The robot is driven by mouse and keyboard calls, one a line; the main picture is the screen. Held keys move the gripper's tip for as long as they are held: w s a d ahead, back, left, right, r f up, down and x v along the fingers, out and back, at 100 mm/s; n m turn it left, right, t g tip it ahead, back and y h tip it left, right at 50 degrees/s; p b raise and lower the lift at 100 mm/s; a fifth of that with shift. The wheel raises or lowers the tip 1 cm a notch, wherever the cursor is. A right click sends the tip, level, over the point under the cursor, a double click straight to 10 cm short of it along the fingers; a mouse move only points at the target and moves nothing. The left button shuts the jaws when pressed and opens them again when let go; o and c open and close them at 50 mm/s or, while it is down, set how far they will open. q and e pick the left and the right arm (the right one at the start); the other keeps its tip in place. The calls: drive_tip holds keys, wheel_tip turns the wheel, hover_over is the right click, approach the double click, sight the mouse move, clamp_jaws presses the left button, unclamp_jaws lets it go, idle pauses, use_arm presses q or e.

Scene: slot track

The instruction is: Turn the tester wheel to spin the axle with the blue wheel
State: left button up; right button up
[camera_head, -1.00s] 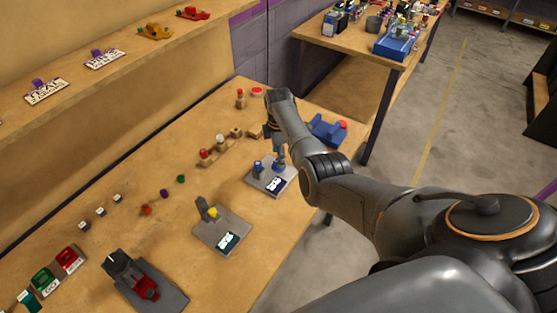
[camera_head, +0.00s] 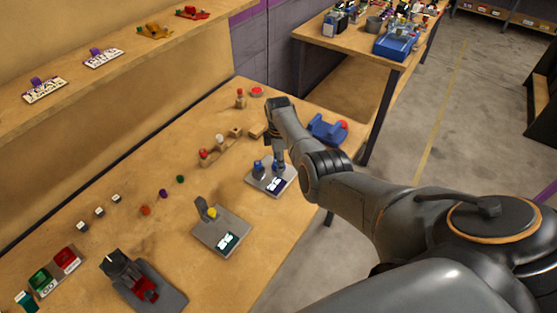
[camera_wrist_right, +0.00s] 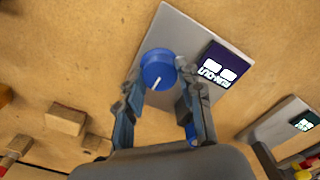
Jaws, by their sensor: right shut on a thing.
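A round blue wheel with a white line (camera_wrist_right: 158,68) sits on a light grey plate (camera_wrist_right: 175,25) beside a dark display with white marks (camera_wrist_right: 218,66). In the head view this plate (camera_head: 256,183) lies near the table's right edge, with a blue part (camera_head: 258,167) on it and its display (camera_head: 277,185) in front. My right gripper (camera_head: 279,168) points down over the plate. In the wrist view its fingers (camera_wrist_right: 160,82) are on both sides of the blue wheel, shut on it. Another blue part (camera_wrist_right: 192,132) is mostly hidden by a finger. My left gripper is out of view.
A grey plate with a yellow part (camera_head: 212,212) stands nearer on the table, and a dark fixture with a red part (camera_head: 140,285) further left. A blue fixture with a red top (camera_head: 327,130) is behind my right arm. Small wooden blocks (camera_head: 235,132) lie beyond the plate.

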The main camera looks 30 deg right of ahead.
drive_tip(key=shift+m, duration=0.3)
